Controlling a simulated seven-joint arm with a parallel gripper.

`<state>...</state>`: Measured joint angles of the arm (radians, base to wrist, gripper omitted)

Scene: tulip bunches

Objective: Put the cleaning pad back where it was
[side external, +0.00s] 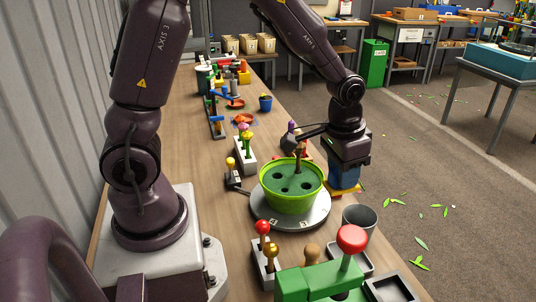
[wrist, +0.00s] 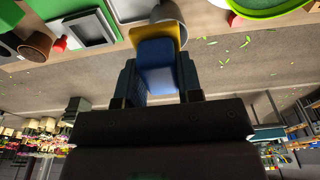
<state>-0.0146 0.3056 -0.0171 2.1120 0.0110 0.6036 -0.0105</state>
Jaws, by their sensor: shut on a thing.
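My gripper (side external: 345,165) is shut on the cleaning pad, a blue block with a yellow face. The pad also shows between my fingers in the wrist view (wrist: 158,58). In the side view its yellow edge (side external: 346,189) shows just right of the green pot (side external: 291,190), near the table's right edge. I cannot tell whether the pad touches anything below. Which spot was the pad's is not marked.
A green box with a red knob (side external: 351,239) stands in front. Leaf scraps lie on the floor right of the table.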

